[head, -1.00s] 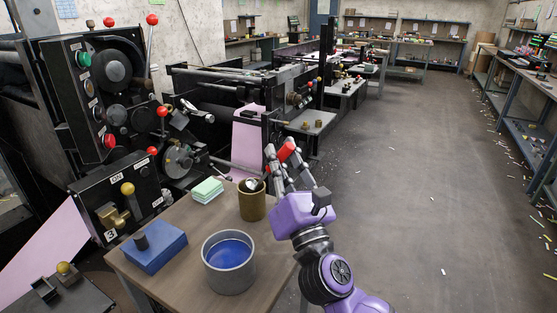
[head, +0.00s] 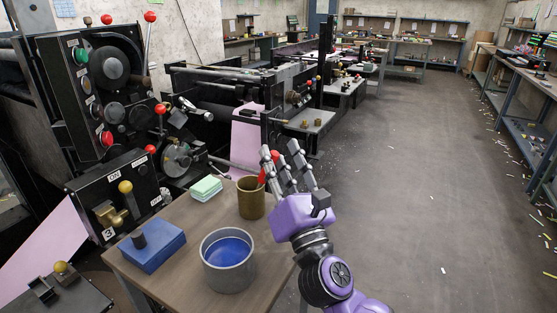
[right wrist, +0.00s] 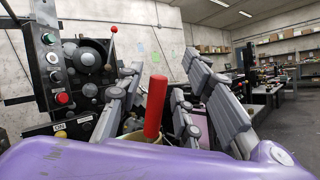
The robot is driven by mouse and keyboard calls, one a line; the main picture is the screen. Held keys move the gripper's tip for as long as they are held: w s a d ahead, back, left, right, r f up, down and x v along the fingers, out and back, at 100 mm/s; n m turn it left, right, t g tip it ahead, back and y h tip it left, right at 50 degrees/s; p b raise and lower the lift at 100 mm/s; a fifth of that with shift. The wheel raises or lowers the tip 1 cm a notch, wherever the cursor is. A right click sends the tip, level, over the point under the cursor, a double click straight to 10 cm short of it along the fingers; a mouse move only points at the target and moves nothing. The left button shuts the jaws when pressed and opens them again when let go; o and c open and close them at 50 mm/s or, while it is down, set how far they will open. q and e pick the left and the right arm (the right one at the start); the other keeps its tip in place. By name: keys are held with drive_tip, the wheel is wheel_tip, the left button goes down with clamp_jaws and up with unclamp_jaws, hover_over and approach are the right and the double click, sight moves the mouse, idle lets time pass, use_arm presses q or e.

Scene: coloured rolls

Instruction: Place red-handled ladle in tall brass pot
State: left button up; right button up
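The tall brass pot (head: 251,201) stands upright on the wooden table, just left of my right gripper. The red-handled ladle (head: 264,173) has its handle rising at the pot's right rim, slightly tilted. Its bowl is out of sight, apparently inside the pot. My right gripper (head: 281,156) is beside and above the pot, with its fingers spread around the handle. In the right wrist view the red handle (right wrist: 155,106) stands between the fingers with visible gaps on both sides. My left gripper is not in view.
A grey pot with blue contents (head: 229,264), a blue block with a dark knob (head: 151,247) and green pads (head: 206,188) share the table (head: 190,285). Black machinery (head: 110,90) stands behind to the left.

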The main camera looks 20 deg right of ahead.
drive_tip(key=shift+r, duration=0.55)
drive_tip(key=b+v, duration=0.4)
drive_tip(key=v, duration=0.8)
drive_tip(key=shift+r, duration=0.1)
